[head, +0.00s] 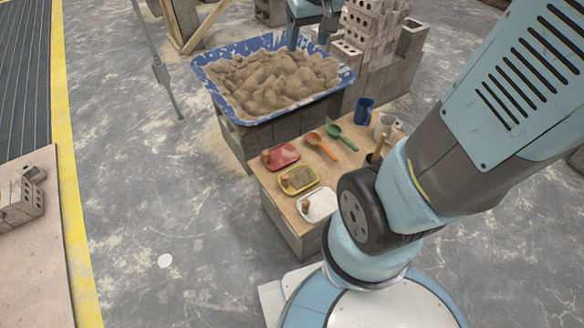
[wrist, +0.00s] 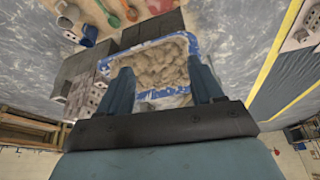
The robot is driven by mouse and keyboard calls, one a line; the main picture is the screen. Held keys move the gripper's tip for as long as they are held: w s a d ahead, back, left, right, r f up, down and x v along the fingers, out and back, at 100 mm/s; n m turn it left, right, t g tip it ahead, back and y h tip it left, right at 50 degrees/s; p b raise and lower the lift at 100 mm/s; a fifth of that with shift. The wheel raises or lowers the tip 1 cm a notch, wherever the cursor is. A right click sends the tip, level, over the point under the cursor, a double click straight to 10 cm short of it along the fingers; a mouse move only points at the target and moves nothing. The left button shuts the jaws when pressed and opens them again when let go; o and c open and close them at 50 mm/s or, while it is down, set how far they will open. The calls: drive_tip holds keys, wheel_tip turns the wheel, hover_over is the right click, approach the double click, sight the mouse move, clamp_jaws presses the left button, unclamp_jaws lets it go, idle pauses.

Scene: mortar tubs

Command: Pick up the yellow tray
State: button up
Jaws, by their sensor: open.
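The yellow tray (head: 284,188) lies on the small wooden-topped table in the head view, between the red tray (head: 285,152) and the white tray (head: 326,210). It holds brownish material and a small brown piece at its left side. I cannot make it out clearly in the wrist view. My gripper (head: 309,42) shows at the top of the head view, by the far edge of the blue tub, well away from the yellow tray. In the wrist view my gripper (wrist: 161,75) has its two fingers wide apart, with nothing held between them.
The blue tub (head: 244,115) of sand stands on blocks behind the table (head: 270,192). An orange scoop (head: 322,145), a green scoop (head: 343,137), a blue mug (head: 363,111) and a pale mug (head: 386,124) share the table. Stacked bricks (head: 371,30) stand behind. The floor to the left is mostly clear.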

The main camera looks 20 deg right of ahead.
drive_tip(key=w+a+f+g, duration=0.1)
drive_tip(key=w+f, duration=0.7)
drive_tip(key=f, duration=0.3)
drive_tip(key=n+g, duration=0.2)
drive_tip(key=g, duration=0.1)
approach(285, 181)
drive_tip(key=shift+w+d+f, duration=0.1)
drive_tip(key=shift+w+f, duration=0.2)
drive_tip(key=shift+f, duration=1.85)
drive_tip(key=shift+w+f, duration=0.3)
drive_tip(key=shift+f, duration=1.8)
drive_tip(key=shift+w+d+f, duration=0.1)
drive_tip(key=shift+w+f, duration=0.25)
drive_tip(key=shift+f, duration=1.8)
clamp_jaws()
